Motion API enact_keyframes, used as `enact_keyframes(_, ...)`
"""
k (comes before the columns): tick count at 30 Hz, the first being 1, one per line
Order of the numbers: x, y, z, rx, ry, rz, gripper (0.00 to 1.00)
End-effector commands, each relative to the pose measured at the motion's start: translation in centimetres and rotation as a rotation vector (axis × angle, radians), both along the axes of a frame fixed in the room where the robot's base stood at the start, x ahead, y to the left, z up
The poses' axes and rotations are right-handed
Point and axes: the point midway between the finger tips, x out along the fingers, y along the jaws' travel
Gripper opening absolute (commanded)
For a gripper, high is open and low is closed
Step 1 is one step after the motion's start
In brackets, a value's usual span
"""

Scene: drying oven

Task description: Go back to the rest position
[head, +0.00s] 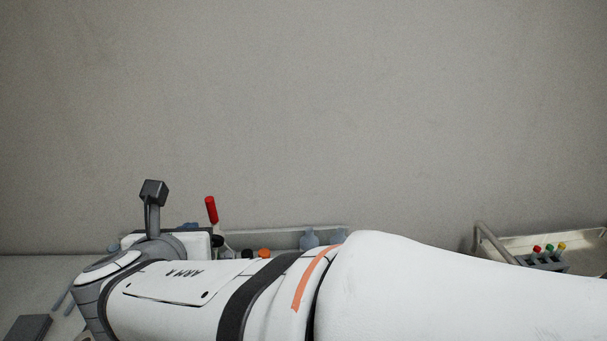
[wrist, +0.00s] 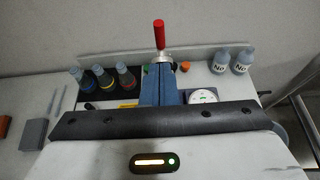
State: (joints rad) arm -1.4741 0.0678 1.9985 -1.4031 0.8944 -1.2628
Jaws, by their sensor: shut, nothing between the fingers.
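In the wrist view, my gripper (wrist: 161,70) shows as two blue fingers drawn together at the middle of its dark rail. They are shut with nothing held between them. They point toward a bench with bottles and tools. A red-handled tool (wrist: 159,34) stands upright just beyond the fingertips; its lower part is partly hidden by them. It also shows in the head view (head: 211,209), behind my arm. In the head view my white arm lies across the bottom, and the gripper's fingers do not show.
Three dark bottles (wrist: 101,76) stand left of the fingers, and two "No"-labelled bottles (wrist: 231,62) stand right. A white round device (wrist: 203,97) is nearby. A grey block (wrist: 34,134) lies far left. In the head view, a metal tray (head: 491,243) holds a rack of colour-capped tubes (head: 545,258).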

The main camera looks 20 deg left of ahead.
Motion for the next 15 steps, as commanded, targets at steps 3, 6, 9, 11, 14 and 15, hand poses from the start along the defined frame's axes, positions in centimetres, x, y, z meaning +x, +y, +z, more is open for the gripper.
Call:
enact_keyframes(3,-0.1,-0.1,0.1,0.0,0.001,0.0,0.0)
enact_keyframes(6,0.4,-0.5,0.0,0.008,0.012,-0.02,0.0)
enact_keyframes(9,2.6,-2.7,-0.2,0.05,0.063,-0.109,0.0)
enact_keyframes(11,4.7,-5.2,-0.6,0.098,0.12,-0.208,0.0)
enact_keyframes(14,8.4,-10.8,-1.5,0.22,0.236,-0.43,0.0)
enact_keyframes(15,9.7,-13.3,-2.0,0.276,0.282,-0.53,0.0)
